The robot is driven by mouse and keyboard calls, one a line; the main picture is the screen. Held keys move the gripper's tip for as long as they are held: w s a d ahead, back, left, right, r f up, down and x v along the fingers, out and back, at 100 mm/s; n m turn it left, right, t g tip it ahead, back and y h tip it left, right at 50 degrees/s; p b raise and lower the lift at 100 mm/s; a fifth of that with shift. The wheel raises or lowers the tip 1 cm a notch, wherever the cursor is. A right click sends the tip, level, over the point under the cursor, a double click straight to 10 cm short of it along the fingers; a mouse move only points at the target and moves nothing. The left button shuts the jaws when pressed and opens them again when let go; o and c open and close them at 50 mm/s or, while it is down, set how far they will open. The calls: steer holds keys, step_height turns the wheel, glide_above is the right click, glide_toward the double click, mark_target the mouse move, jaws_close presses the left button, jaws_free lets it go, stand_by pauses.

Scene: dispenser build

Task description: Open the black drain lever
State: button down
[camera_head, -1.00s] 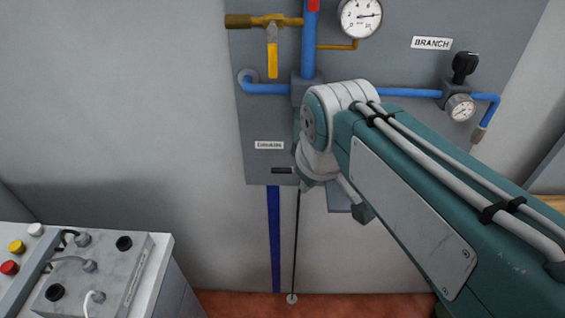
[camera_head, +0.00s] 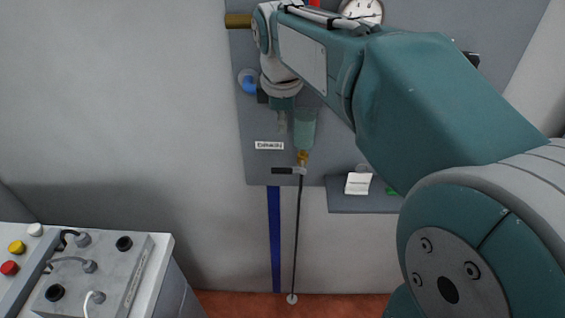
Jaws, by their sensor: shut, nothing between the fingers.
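The black drain lever (camera_head: 282,170) is a short dark bar low on the grey panel. It points left from a small fitting (camera_head: 300,170) below a greenish transparent bowl (camera_head: 305,127) with a brass piece under it. The lever lies about horizontal. My gripper (camera_head: 282,125) points down, left of the bowl and above the lever, apart from the lever. It is small in view, shut and empty. My arm hides much of the upper panel.
A thin dark line runs from the fitting down to the floor, beside a blue pipe (camera_head: 274,240). A grey shelf (camera_head: 365,205) holds a white card (camera_head: 358,184) on the right. A control box (camera_head: 90,280) stands lower left.

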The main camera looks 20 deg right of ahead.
mark_target(279, 171)
steer(key=f, duration=0.4)
steer(key=w+f, duration=0.1)
steer(key=f, duration=0.4)
steer(key=w+d+f, duration=0.1)
steer(key=f, duration=0.3)
steer(key=shift+w+f, duration=0.15)
steer(key=shift+w, duration=0.1)
steer(key=shift+a, duration=0.15)
steer(key=f+h, duration=0.1)
steer(key=h, duration=0.1)
steer(key=f+g+h, duration=0.1)
steer(key=h, duration=0.1)
steer(key=shift+w+a, duration=0.15)
steer(key=shift+a, duration=0.25)
step_height(279, 171, down, 2)
steer(key=n+g+h, duration=0.1)
steer(key=h, duration=0.3)
steer(key=shift+f+h, duration=0.1)
steer(key=shift+h, duration=0.2)
steer(key=shift+s+d+f+n+g+h, duration=0.15)
steer(key=shift+d+f+g+h, duration=0.1)
steer(key=shift+d+f+h, duration=0.45)
steer(key=shift+s+d+f+n+g+h, duration=0.15)
steer(key=shift+f+h, duration=0.3)
steer(key=shift+h, duration=0.45)
steer(key=shift+s+d+f+g+h, duration=0.15)
steer(key=shift+d+f+g+h, duration=0.15)
steer(key=shift+d+f+h, duration=0.4)
steer(key=shift+a, duration=0.15)
steer(key=shift+a, duration=0.1)
